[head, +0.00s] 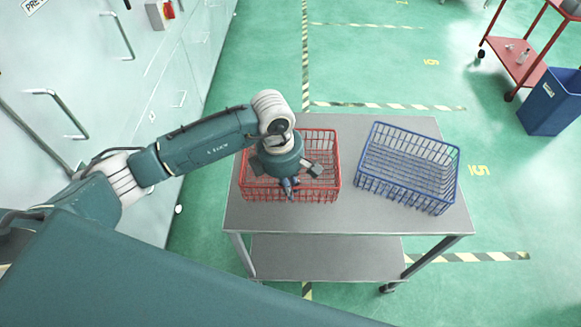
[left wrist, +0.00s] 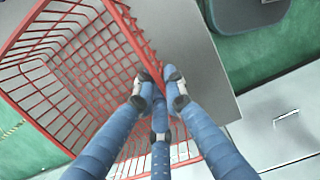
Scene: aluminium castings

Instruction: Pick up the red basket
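The red wire basket (head: 327,165) sits on the left part of the grey metal table. It also fills the left of the left wrist view (left wrist: 75,75), where its rim runs towards my fingertips. My left gripper (head: 290,188) points down at the basket's near side in the head view. In the left wrist view its blue fingers (left wrist: 160,85) come close together right at the red rim. Whether they press on the rim or only stand around it cannot be told. My arm hides part of the basket. My right gripper is not in view.
A blue wire basket (head: 408,165) stands on the right part of the table (head: 240,217), with a gap between the baskets. Pale cabinets (head: 120,90) line the left. A red trolley (head: 520,65) and a blue bin (head: 552,103) stand far right on green floor.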

